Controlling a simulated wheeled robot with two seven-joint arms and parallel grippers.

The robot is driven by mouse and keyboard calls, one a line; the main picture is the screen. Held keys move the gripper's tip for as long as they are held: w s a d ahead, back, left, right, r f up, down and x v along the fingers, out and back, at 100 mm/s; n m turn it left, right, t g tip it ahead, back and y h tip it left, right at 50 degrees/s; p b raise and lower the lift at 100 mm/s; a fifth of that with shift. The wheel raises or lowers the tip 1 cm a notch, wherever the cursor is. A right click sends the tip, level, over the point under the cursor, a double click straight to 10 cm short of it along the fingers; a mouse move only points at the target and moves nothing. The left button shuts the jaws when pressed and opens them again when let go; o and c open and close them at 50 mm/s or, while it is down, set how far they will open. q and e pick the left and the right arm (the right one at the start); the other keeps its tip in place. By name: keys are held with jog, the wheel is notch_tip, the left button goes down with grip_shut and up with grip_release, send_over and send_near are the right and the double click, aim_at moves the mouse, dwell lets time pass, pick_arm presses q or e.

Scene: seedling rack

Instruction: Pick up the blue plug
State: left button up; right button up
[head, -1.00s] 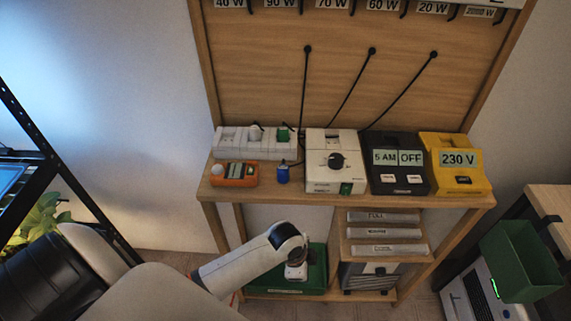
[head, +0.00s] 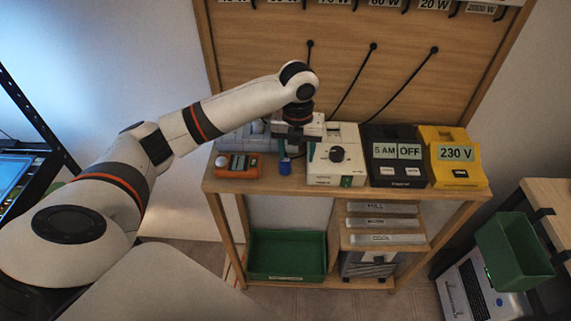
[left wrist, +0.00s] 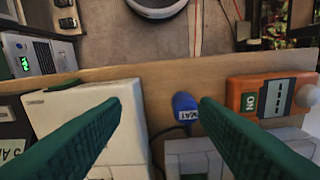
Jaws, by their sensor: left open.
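The blue plug (head: 285,168) stands near the front edge of the wooden bench top, between the orange meter and the white box. It also shows in the left wrist view (left wrist: 186,110), with a pale "MAT" label and a dark cable behind it. My left gripper (head: 292,143) is open and empty above the bench, just behind the plug in the head view. In the left wrist view its green fingers (left wrist: 160,103) spread wide; the plug appears between them, close to the right finger. I cannot tell the height gap. My right gripper is not in view.
The orange meter (head: 231,173) is left of the plug; the white box (head: 322,178) is right. Black (head: 384,180) and yellow (head: 470,179) boxes stand farther right. A green bin (head: 287,276) sits below.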

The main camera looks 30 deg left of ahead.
aim_at(285, 162)
pick_arm(q)
jog(key=w+a+r+m, duration=0.1)
jog(key=a+r+m, duration=0.1)
jog(key=a+r, duration=0.2)
notch_tip(285, 162, down, 6)
jog(key=shift+w+d+f+p, duration=0.1)
jog(key=shift+f+p, duration=0.05)
jog(key=shift+p, duration=0.8)
jog(key=shift+f+p, duration=0.35)
jog(key=shift+f, duration=0.2)
notch_tip(285, 162, down, 4)
jog(key=shift+r+p, duration=0.15)
jog(key=shift+p, duration=0.55)
jog(key=shift+a+f, duration=0.2)
jog(key=shift+f, duration=0.2)
jog(key=c, duration=1.1)
